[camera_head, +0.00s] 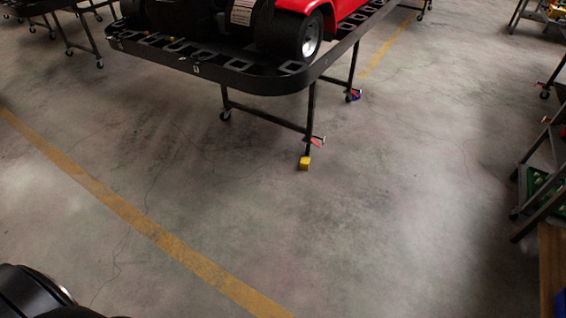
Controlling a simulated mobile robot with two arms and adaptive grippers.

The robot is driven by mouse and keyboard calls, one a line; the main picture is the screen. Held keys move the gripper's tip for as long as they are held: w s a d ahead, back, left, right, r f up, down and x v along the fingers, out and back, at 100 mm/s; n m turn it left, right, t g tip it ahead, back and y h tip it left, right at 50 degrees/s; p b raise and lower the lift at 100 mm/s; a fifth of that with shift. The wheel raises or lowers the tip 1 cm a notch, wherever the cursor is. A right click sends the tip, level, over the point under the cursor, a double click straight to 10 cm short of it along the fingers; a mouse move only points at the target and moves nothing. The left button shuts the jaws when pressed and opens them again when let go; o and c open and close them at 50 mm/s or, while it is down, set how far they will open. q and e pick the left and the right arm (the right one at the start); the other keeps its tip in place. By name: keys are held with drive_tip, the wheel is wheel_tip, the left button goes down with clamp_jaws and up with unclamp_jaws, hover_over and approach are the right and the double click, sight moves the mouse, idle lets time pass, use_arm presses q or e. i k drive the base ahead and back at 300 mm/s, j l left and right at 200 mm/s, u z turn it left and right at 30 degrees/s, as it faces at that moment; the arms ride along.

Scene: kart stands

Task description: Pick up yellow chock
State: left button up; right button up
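A small yellow chock (304,163) sits on the concrete floor at the foot of the near right leg of a black kart stand (240,80). It is right by the caster there, which it seems to hide. Neither of my grippers shows in the head view. A dark rounded part of my own body fills the lower left corner, far from the chock.
A red kart (345,8) with black tyres rests on the stand. Shelving with a green bin (537,183) lines the right edge. Another stand's legs (85,38) are at the upper left. The floor in front is clear, crossed by a yellow line (130,212).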

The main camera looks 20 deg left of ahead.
sight(304, 164)
drive_tip(key=i+l+u, duration=0.1)
drive_tip(key=i+u, duration=0.25)
drive_tip(key=i+l+u, duration=0.4)
drive_tip(key=i, duration=0.2)
drive_tip(key=j, duration=0.1)
